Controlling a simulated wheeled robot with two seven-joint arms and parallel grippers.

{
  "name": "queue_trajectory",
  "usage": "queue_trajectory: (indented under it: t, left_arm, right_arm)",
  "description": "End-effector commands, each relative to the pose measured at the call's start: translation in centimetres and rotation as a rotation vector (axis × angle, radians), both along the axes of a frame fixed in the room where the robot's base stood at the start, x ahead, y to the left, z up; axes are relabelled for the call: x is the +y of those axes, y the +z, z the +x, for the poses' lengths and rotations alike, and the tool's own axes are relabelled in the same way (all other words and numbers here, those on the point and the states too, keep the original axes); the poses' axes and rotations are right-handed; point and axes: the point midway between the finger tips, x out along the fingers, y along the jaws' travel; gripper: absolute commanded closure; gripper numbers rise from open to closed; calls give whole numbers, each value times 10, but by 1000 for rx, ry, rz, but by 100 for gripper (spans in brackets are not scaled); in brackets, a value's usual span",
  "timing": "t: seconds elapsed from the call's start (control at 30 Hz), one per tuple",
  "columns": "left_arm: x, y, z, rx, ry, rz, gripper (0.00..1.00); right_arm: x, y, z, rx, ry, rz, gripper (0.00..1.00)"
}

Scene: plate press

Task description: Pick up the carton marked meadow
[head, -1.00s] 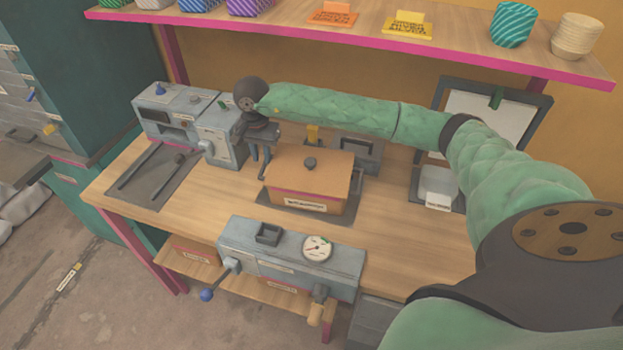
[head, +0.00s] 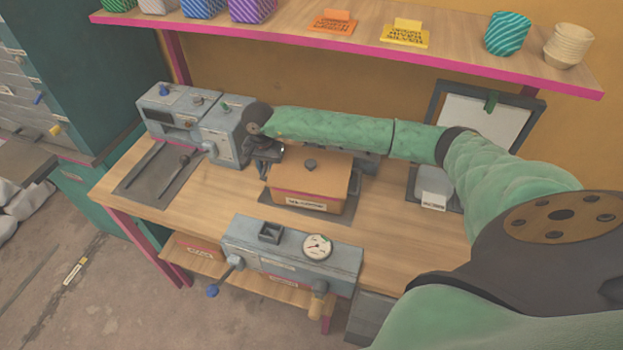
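No carton's label reads clearly as meadow. A lidded orange-brown box (head: 308,185) with a dark knob and a white front label stands on a dark mat (head: 345,222) mid-table; its label is too small to read. Low cartons sit on the shelf under the table, one at the left (head: 200,247) and one at the middle (head: 284,281), with labels too small to read. My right gripper (head: 263,170) points down at the left back corner of the box; whether it touches is unclear, and its fingers are too small and dark to judge. My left gripper is out of view.
A grey gauge unit (head: 290,255) with levers is at the table's front edge. Grey machines (head: 200,125) stand at the back left, beside a dark mat with tools (head: 155,175). An upper shelf (head: 350,38) holds cups and signs. The table's right front is clear.

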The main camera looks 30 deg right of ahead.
Motion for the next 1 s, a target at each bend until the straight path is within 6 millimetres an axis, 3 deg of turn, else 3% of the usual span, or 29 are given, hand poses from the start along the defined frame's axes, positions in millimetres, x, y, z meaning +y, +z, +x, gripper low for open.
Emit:
queue_trajectory:
  t: [0.3,0.33,0.43,0.9,1.0]
  left_arm:
    - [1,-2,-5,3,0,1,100]
    - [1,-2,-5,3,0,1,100]
    - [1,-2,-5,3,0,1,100]
    - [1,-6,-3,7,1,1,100]
    - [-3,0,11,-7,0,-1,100]
  right_arm:
    - [0,-5,0,1,0,-1,79]
    - [0,-5,0,1,0,-1,81]
    - [0,-5,0,1,0,-1,100]
    - [0,0,1,-3,0,0,100]
    - [0,6,1,-2,0,-1,100]
